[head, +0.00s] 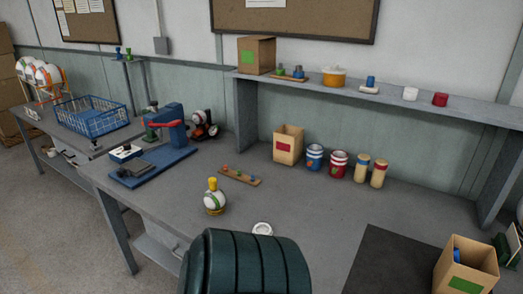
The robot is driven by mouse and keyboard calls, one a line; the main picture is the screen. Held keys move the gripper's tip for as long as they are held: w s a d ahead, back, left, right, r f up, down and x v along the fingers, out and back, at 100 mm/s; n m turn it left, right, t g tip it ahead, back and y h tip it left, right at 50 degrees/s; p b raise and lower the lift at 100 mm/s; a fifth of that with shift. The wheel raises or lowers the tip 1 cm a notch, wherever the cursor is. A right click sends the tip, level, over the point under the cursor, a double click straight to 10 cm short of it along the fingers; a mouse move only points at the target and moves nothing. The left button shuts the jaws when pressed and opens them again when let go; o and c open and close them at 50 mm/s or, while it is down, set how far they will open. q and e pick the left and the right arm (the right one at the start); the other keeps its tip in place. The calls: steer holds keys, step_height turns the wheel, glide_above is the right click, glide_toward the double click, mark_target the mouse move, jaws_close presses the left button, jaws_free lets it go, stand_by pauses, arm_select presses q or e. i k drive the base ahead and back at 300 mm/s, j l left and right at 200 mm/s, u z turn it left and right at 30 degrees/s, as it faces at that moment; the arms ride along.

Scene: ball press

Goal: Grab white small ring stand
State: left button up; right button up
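A small white ring stand (262,229) lies flat on the grey workbench (310,225), just above the bottom centre of the head view. It looks empty. To its left, a white ball (214,200) with a green and orange pattern and a yellow piece on top stands on the bench, apart from the ring. Neither of my grippers shows in the head view. A dark green ribbed rounded shape fills the bottom centre, just below the ring, and hides the bench there; I cannot tell what it is.
A small peg board (241,176), an open cardboard box (288,145), striped cups (314,158) and bottles (362,168) stand behind. A blue press (172,125) is at the left. A dark mat (385,265) and another box (466,265) are at the right. The middle bench is clear.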

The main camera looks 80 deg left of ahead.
mark_target(262, 228)
steer(key=j+u, duration=0.1)
steer(key=u, duration=0.8)
steer(key=i+u, duration=0.1)
steer(key=u, duration=0.3)
steer(key=i+j+u, duration=0.1)
steer(key=u, duration=0.8)
steer(key=i+u, duration=0.1)
steer(key=u, duration=0.35)
steer(key=k+l, duration=0.15)
steer(key=l, duration=0.15)
